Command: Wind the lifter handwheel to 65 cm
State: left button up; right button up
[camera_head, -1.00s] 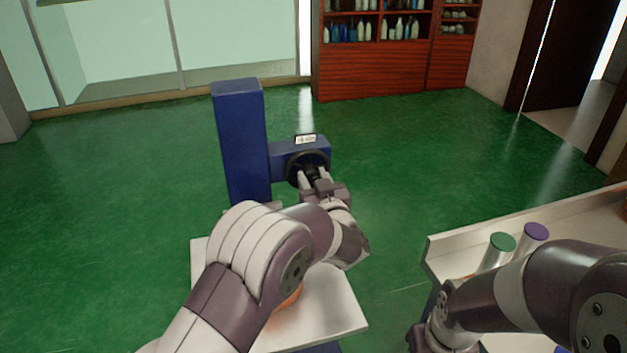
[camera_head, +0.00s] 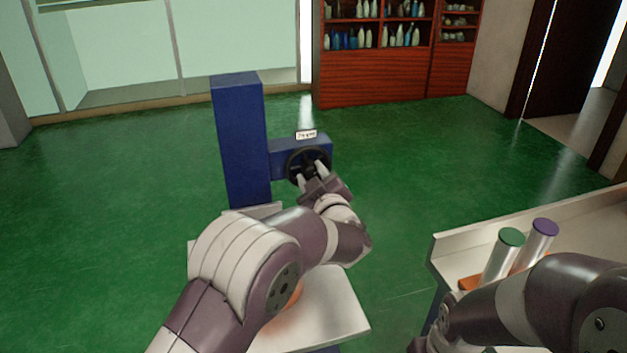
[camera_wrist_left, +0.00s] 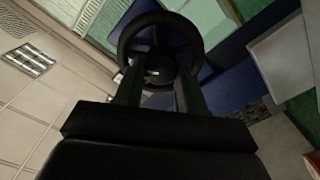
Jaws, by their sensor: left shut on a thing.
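The black lifter handwheel (camera_head: 294,165) sits on the front of a blue housing (camera_head: 282,160) that juts right from a blue column (camera_head: 240,140). A small white display (camera_head: 306,135) tops the housing; its reading is too small to make out. My left gripper (camera_head: 312,173) is at the wheel, shut on its middle. In the left wrist view the handwheel (camera_wrist_left: 124,40) fills the top centre, with the fingers (camera_wrist_left: 158,88) either side of its hub. My right arm shows at the lower right; its gripper is out of sight.
A white platform (camera_head: 340,300) with an orange thing (camera_head: 296,293) lies below my left arm, which partly hides both. At right, a white bench (camera_head: 450,242) holds a green-capped tube (camera_head: 502,255) and a purple-capped tube (camera_head: 535,245). Green floor around the column is open.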

dwell(0.5)
pick_arm(q)
jog(key=o, duration=1.1)
jog(key=shift+c, duration=0.2)
jog(key=p+v, duration=0.1)
jog(key=v, duration=1.1)
jog(key=shift+s, duration=0.35)
jog(key=shift+d+r, duration=0.1)
